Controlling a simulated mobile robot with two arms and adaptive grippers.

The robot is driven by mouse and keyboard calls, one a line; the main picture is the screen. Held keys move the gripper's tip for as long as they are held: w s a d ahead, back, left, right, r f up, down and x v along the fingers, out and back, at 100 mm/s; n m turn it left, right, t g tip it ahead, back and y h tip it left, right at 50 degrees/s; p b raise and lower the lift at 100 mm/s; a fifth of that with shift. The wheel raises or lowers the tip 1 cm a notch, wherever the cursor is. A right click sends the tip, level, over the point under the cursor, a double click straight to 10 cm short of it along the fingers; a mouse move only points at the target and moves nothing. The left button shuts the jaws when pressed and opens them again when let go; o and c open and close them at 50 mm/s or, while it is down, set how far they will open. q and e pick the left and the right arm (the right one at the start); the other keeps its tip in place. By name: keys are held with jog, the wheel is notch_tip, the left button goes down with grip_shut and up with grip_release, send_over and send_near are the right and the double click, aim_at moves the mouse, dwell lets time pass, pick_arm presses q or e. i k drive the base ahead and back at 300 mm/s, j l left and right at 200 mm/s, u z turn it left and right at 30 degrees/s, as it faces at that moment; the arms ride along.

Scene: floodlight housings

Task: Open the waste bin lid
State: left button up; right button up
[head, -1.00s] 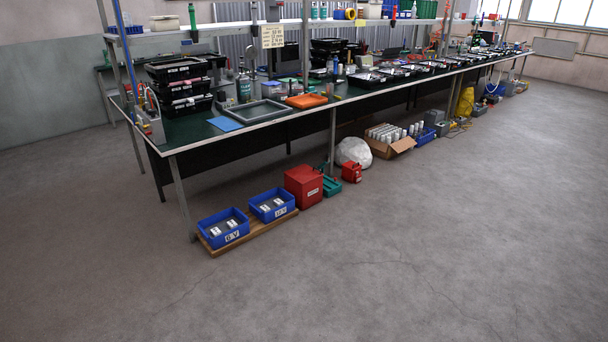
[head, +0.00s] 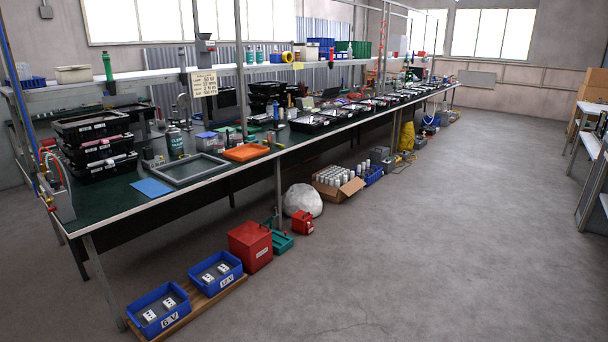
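No thing that I can surely tell is the waste bin shows in the head view. A red box (head: 250,247) with a pale label stands on the floor in front of the long workbench, at the lower left of the picture. Its top looks shut. I cannot tell whether it is the waste bin. Neither of my grippers is in view.
The long green-topped workbench (head: 150,210) runs from the left to the far back. Blue trays (head: 160,310), a teal case (head: 279,243), a white sack (head: 302,200) and a cardboard box (head: 338,185) line its foot. Shelving (head: 592,140) stands at the right. The floor between is clear.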

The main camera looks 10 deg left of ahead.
aim_at(249, 233)
jog(key=i+j+u, duration=0.1)
jog(key=i+u, duration=0.15)
jog(key=i, duration=0.95)
jog(key=i+l+u, duration=0.15)
jog(key=i+u, duration=0.15)
jog(key=i, duration=0.85)
